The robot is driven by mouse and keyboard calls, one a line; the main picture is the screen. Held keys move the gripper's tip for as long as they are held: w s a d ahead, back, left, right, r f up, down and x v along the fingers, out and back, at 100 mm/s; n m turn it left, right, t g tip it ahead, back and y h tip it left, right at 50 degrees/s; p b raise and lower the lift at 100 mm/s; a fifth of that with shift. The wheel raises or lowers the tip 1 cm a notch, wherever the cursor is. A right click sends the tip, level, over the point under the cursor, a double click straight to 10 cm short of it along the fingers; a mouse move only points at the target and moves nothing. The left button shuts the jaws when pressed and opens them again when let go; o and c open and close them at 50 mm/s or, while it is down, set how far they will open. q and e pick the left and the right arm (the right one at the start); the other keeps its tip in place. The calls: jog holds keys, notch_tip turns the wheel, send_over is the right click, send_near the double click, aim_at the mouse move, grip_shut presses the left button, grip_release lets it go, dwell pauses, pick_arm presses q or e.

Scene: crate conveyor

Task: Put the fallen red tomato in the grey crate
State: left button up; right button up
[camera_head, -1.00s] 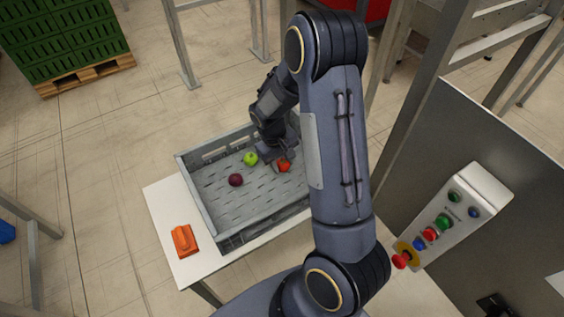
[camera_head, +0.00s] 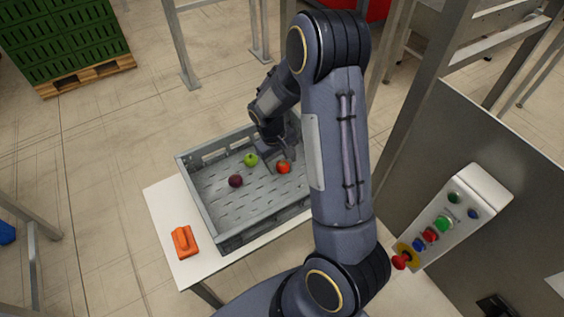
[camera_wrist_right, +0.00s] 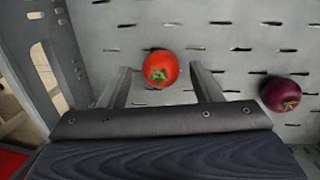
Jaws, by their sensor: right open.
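The red tomato (camera_head: 283,167) lies on the floor of the grey crate (camera_head: 222,239), towards its right side. In the right wrist view the tomato (camera_wrist_right: 161,68) shows its green stem and sits just beyond and between the two fingertips. My right gripper (camera_head: 279,154) is open and empty above the tomato, inside the crate's outline; its spread fingers also show in the right wrist view (camera_wrist_right: 161,82). My left gripper is not in view.
A green apple-like fruit (camera_head: 251,159) and a dark purple one (camera_head: 236,180) lie in the crate. An orange object (camera_head: 184,241) is on the white table (camera_head: 165,205). A button panel (camera_head: 448,222) stands at the right; my arm hides the crate's right end.

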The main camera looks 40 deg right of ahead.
notch_tip(320, 180, up, 10)
jog(key=w+a+r+p, duration=0.1)
jog(key=a, duration=0.1)
jog(key=s+a+r+t+y, duration=0.2)
jog(key=s+a+r, duration=0.3)
jog(key=s, duration=0.4)
jog(key=s+a+r+t+y, duration=0.3)
jog(key=s+a, duration=0.4)
jog(key=s, duration=0.3)
notch_tip(320, 180, up, 3)
jog(key=shift+f+m+t, duration=0.1)
jog(key=shift+m+t, duration=0.2)
jog(key=shift+t, duration=0.6)
notch_tip(320, 180, up, 7)
jog(key=p, duration=0.7)
jog(key=shift+r+p, duration=0.2)
jog(key=shift+p, duration=0.15)
